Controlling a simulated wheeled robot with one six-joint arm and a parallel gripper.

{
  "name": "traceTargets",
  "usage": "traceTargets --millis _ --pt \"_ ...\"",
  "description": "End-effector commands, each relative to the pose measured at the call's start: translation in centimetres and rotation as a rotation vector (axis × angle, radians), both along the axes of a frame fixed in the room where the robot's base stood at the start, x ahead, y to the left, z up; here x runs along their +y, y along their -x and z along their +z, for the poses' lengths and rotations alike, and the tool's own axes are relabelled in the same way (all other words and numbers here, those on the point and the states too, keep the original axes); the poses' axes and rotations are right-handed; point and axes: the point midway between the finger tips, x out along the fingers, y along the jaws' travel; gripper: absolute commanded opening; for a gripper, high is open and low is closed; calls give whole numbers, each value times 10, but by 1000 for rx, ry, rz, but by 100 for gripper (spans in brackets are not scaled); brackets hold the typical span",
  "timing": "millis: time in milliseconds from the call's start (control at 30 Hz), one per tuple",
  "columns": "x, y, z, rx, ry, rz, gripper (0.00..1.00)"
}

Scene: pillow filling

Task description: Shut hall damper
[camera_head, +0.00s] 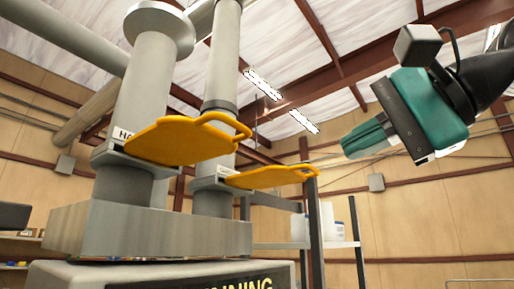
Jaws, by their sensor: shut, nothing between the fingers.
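Two yellow damper plates stick out from grey ducts on top of a machine. My gripper (350,148), green with dark parts, is shut and empty at the upper right, apart from both plates.
The ducts stand on a grey block (150,231) above a machine with a partly visible sign (235,284). A shelf (300,244) with white containers stands behind. Open air lies between the handles and my gripper.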

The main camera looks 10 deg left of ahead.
Motion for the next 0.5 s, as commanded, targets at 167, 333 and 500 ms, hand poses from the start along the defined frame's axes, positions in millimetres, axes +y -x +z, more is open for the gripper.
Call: traceTargets --millis 167,333,500 --pt "3 26 54 57 -126 27 0" --pt "9 31 62 79 -155 39 0" --pt "28 25 58 81 -153 43 0"
